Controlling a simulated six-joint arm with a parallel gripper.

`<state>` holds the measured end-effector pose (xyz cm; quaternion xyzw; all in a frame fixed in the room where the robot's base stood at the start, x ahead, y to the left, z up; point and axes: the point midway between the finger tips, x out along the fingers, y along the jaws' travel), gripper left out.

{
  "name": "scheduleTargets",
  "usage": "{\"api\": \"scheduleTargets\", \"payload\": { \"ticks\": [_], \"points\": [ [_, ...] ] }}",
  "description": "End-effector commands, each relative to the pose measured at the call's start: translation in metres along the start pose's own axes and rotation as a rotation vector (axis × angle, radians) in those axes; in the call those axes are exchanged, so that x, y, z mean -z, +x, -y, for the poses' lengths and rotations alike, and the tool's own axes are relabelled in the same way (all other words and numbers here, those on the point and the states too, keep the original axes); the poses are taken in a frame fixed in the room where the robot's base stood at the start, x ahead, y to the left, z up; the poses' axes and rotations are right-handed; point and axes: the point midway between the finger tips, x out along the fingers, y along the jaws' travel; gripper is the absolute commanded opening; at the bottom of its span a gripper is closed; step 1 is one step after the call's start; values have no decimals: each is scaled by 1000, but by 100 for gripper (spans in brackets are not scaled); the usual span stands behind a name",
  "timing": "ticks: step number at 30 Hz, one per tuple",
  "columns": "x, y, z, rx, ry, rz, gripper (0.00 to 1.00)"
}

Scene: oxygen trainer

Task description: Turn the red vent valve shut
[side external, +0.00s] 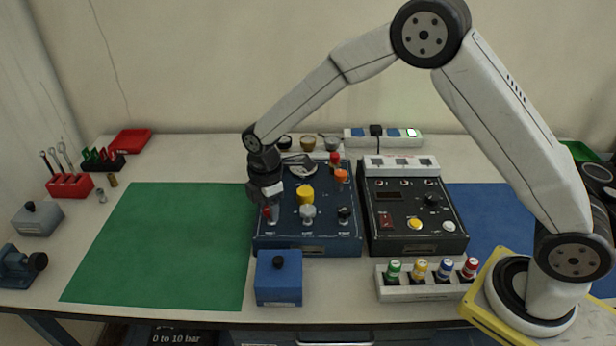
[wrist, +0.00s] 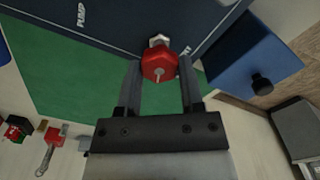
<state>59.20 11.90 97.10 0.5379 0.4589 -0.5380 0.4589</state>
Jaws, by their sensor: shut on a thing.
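The red vent valve (wrist: 160,67) is a small red knob with a pale line on its face, on a metal nut at the edge of the blue panel. It sits between my gripper's fingers (wrist: 160,75) in the wrist view, and the jaws are shut on it. In the side view my gripper (side external: 268,205) comes down over the left front of the blue oxygen panel (side external: 330,240). The red knob (side external: 271,213) shows only partly there, low between the fingers.
A yellow knob (side external: 306,195), grey knob (side external: 308,212) and black knob (side external: 344,214) stand to the right on the panel. A blue box with a black knob (side external: 279,285) stands in front. The green mat (side external: 150,240) at left is clear. A black panel (side external: 412,240) stands at right.

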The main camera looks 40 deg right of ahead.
Motion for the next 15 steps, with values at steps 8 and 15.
{"api": "scheduleTargets", "payload": {
  "ticks": [8, 15],
  "points": [
    [0, 0, -1, 0, 226, 0, 0],
    [0, -1, -2, 0, 453, -1, 0]
  ]
}}
